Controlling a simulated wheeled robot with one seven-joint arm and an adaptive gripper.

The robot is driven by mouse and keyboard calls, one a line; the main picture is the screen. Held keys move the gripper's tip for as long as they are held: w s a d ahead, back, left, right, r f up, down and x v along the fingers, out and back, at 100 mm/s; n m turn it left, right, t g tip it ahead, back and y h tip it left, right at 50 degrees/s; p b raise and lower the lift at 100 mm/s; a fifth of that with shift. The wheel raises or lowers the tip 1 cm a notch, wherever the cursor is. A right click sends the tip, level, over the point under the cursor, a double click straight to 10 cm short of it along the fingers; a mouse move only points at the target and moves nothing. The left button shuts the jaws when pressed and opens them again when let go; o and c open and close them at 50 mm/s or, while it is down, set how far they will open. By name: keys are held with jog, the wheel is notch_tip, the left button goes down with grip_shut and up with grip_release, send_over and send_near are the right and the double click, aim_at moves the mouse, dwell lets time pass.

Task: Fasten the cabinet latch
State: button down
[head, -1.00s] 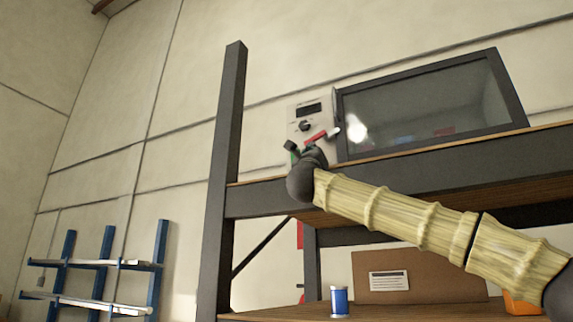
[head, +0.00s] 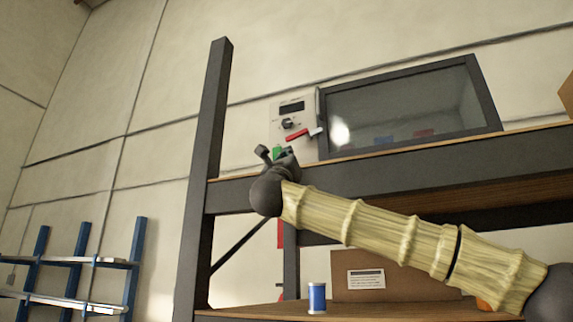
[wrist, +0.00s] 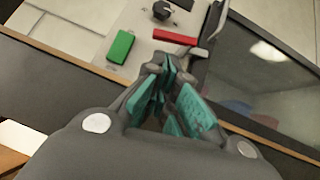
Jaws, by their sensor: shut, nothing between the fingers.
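The cabinet (head: 410,108) has a dark-framed glass door that looks closed, and stands on the upper shelf. Left of the door is a pale panel with a display, a dark knob (head: 288,124) and a red bar (head: 297,134), probably the latch handle. The bar slants in the head view, its pale end near the door edge. In the wrist view the red bar (wrist: 175,36) lies beyond my fingertips. A green block (wrist: 121,46) is to its left. My gripper (wrist: 166,80) is shut and empty, below the bar and apart from it. The latch's catch is unclear.
The dark shelf beam (head: 380,165) and upright post (head: 214,130) frame the space near my gripper. A blue rack (head: 82,255) stands left.

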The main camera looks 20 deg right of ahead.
jog(key=v, duration=0.4)
jog(key=shift+s+a+f, duration=0.1)
jog(key=shift+s+f, duration=0.1)
dwell(0.5)
